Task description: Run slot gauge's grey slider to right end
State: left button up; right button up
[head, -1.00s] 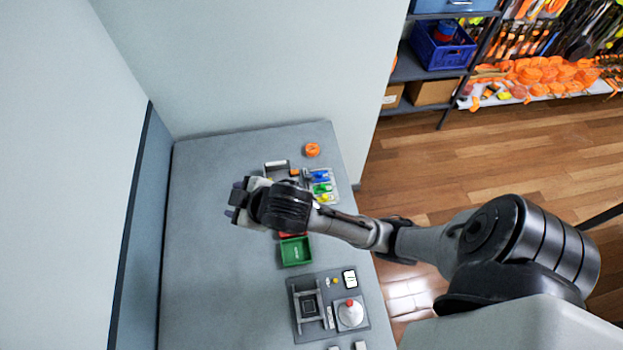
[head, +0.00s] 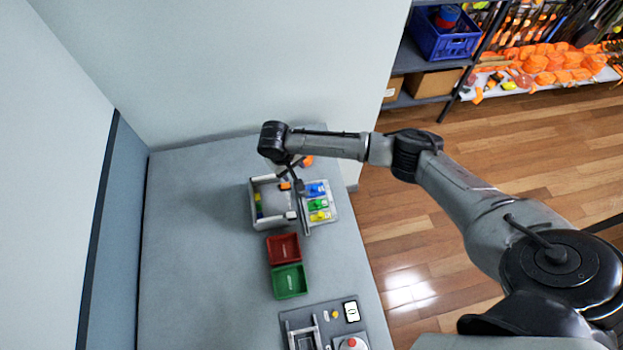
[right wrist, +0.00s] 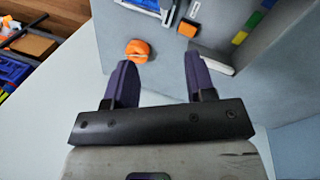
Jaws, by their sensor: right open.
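My right gripper (right wrist: 160,80) is open and empty in the right wrist view, its two dark fingers apart. In the head view it (head: 296,172) hangs below the wrist near the back of the bench, partly hidden by the arm. A grey open tray-like fixture (head: 262,222) with pale walls stands under and beside it. That fixture also shows in the right wrist view (right wrist: 285,65), with yellow, green and blue pieces along it. I cannot tell which part is the slot gauge or its grey slider. My left gripper is not in view.
An orange round object (right wrist: 137,50) lies near the fingers. A panel with blue, green and yellow pieces (head: 318,203) adjoins the fixture. Red (head: 283,249) and green bins (head: 289,281) and a dark panel (head: 340,316) stand nearer. The bench's left side (head: 195,250) is clear.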

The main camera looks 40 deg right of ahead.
jog(key=f+m, duration=0.1)
jog(key=f, duration=0.3)
jog(key=s+f+m, duration=0.1)
jog(key=f, duration=0.3)
jog(key=s+d+f+m, duration=0.1)
jog(key=f, duration=0.3)
jog(key=shift+b, duration=0.35)
jog(key=shift+x, duration=0.8)
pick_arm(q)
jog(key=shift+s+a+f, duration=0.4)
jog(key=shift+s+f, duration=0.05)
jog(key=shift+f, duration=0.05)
pick_arm(e)
jog(key=shift+f, duration=0.1)
jog(key=shift+c, duration=0.5)
